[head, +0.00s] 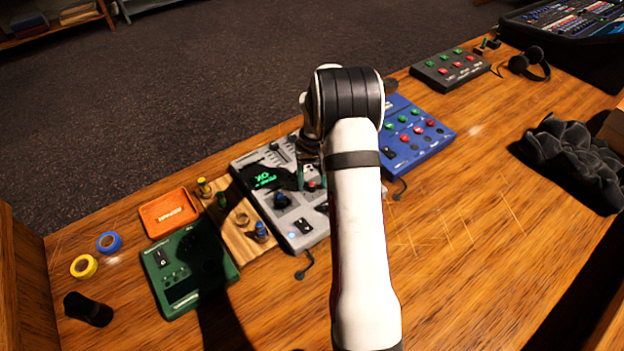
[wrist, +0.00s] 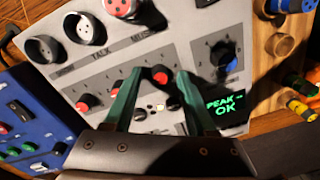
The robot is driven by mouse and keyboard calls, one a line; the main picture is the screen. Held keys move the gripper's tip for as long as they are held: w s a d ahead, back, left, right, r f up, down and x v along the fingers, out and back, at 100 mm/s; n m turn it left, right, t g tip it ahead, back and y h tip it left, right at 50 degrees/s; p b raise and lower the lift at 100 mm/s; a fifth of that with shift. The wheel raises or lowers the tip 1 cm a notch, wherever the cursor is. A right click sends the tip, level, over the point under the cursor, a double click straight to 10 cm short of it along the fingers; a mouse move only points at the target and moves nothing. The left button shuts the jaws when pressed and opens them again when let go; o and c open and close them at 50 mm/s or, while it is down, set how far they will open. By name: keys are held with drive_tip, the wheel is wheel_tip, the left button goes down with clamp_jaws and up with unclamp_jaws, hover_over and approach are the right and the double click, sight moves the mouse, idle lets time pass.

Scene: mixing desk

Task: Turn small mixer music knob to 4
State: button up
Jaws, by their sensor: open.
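The grey mixer (head: 277,197) lies on the desk left of my arm, its screen reading PEAK OK. In the wrist view, the mixer panel (wrist: 118,60) shows a TALK label and a partly readable label beginning MUS. A dark knob with a red cap (wrist: 160,77) sits between or just beyond my fingertips; I cannot tell whether they touch it. Another red-capped knob (wrist: 83,107) is to its left. My gripper (wrist: 159,73) is open, with two green fingers over the panel. In the head view, my arm hides part of the mixer and most of the gripper. The knob's scale is unreadable.
A blue device (head: 412,137) lies right of the mixer. A wooden board (head: 240,236) with connectors, a green device (head: 187,268) and an orange tray (head: 170,213) lie left. A dark panel (head: 450,70) and headphones (head: 530,62) are at the back right. The front right desk is mostly clear.

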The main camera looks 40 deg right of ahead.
drive_tip(key=shift+f, duration=0.15)
clamp_jaws()
drive_tip(key=shift+m, duration=0.3)
drive_tip(key=m, duration=0.5)
drive_tip(key=shift+a+m, duration=0.1)
drive_tip(key=shift+m, duration=0.2)
drive_tip(key=m, duration=0.5)
drive_tip(key=shift+m, duration=0.4)
idle(0.4)
